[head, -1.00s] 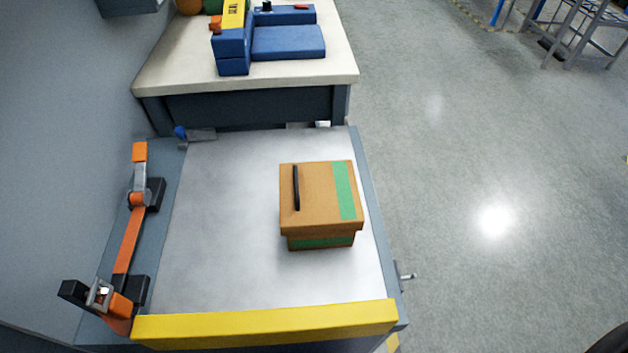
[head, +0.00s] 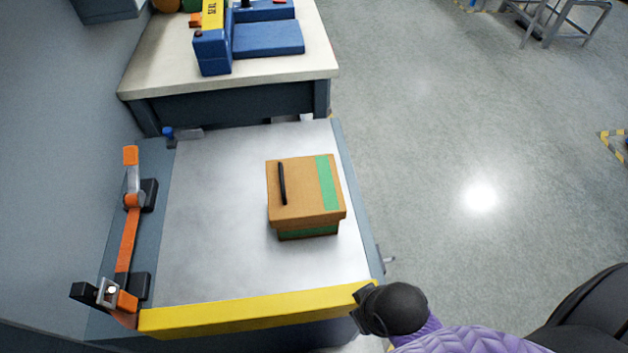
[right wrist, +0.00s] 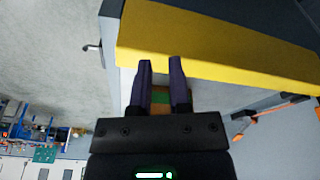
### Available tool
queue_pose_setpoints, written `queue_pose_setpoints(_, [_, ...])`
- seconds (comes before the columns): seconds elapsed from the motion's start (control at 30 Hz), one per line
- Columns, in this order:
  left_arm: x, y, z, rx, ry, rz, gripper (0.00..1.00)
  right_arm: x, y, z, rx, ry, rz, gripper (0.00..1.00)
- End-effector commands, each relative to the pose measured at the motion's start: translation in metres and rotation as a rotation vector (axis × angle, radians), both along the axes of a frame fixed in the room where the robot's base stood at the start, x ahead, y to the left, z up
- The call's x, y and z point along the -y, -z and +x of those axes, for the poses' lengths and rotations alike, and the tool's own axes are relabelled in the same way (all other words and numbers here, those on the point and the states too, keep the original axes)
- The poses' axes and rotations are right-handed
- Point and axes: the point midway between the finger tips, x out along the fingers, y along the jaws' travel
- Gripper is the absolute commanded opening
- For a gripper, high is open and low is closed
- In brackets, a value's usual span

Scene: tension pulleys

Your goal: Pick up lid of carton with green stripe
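A brown carton (head: 303,190) with a green stripe stands upright on the pale work table, right of its middle. Its lid (head: 300,185) is on, with a black bar handle (head: 282,183) on the left part and a green stripe on the right part. A green band shows on the body below the lid. In the right wrist view a bit of the carton (right wrist: 160,98) shows between my fingers, beyond the yellow edge. My right gripper (right wrist: 160,62) is open and empty. In the head view its dark wrist is at the table's front right corner, apart from the carton. My left gripper is not in view.
The work table (head: 215,210) has a yellow front edge (head: 255,308). An orange and black strap device (head: 127,235) lies along its left side. A second table (head: 150,75) with blue equipment (head: 250,38) stands behind. The table top around the carton is clear.

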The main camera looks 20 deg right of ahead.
Motion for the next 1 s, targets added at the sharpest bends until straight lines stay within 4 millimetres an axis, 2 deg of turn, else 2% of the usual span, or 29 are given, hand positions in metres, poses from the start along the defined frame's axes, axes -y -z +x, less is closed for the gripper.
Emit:
queue_pose_setpoints(0.03, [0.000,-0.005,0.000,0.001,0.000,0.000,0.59,-0.001,-0.019,0.001,0.015,0.003,0.003,0.23])
queue_pose_setpoints(0.13, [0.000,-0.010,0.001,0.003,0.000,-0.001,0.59,-0.004,-0.056,0.009,0.067,0.015,0.023,0.23])
queue_pose_setpoints(0.2, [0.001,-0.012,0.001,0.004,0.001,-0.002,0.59,-0.015,-0.069,0.033,0.169,0.050,0.088,0.23])
queue_pose_setpoints(0.4, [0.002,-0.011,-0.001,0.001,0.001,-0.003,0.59,-0.043,-0.066,0.097,0.372,0.178,0.329,0.23])
queue_pose_setpoints(0.53, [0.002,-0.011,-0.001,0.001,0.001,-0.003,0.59,-0.050,-0.065,0.135,0.456,0.285,0.522,0.23])
queue_pose_setpoints(0.7, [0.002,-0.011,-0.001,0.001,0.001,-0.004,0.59,-0.035,-0.073,0.184,0.519,0.464,0.803,0.23])
queue_pose_setpoints(0.83, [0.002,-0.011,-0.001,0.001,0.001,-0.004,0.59,-0.016,-0.082,0.206,0.536,0.565,0.953,0.23])
queue_pose_setpoints(0.9, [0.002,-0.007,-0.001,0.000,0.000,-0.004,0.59,-0.014,-0.081,0.214,0.539,0.586,0.989,0.23])
queue_pose_setpoints(1.0, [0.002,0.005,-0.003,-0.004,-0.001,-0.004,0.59,-0.023,-0.071,0.231,0.539,0.592,0.998,0.23])
